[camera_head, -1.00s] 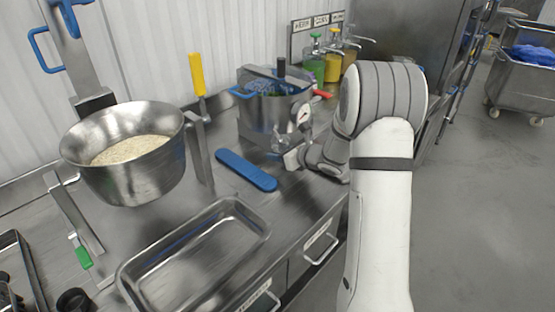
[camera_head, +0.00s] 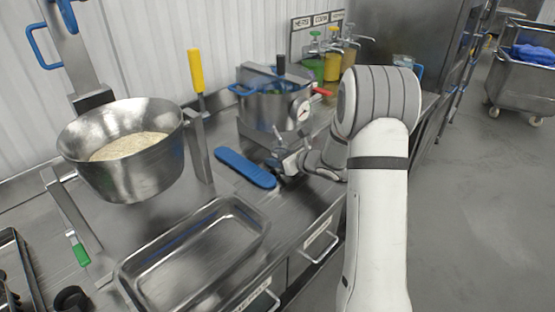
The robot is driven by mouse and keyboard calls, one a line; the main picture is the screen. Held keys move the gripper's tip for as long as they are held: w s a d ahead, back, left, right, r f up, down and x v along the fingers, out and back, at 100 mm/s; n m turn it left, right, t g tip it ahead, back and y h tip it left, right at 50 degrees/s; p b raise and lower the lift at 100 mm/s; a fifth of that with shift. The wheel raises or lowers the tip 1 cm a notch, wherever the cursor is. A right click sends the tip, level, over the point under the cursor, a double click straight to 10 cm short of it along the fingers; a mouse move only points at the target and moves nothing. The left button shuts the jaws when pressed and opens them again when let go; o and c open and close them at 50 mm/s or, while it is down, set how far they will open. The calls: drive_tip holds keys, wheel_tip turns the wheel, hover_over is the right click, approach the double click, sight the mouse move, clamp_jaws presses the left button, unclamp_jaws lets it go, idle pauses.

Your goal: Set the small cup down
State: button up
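My gripper (camera_head: 281,163) is low over the steel counter, just right of the blue-handled end of a flat bar and in front of the steel pot. It is small, grey and partly lost against the shiny metal. I cannot tell whether its fingers are open or shut. I cannot make out a small cup for sure; any cup at the fingers blends into the reflections there.
A steel bowl of rice (camera_head: 128,150) hangs in a stand at left. A blue bar (camera_head: 245,168) lies on the counter. An empty steel tray (camera_head: 192,252) is at the front. A steel pot with a gauge (camera_head: 272,106) and dispensers (camera_head: 333,66) stand behind.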

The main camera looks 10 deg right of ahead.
drive_tip(key=shift+o, duration=1.3)
drive_tip(key=shift+s+d+f, duration=0.1)
drive_tip(key=shift+f, duration=0.1)
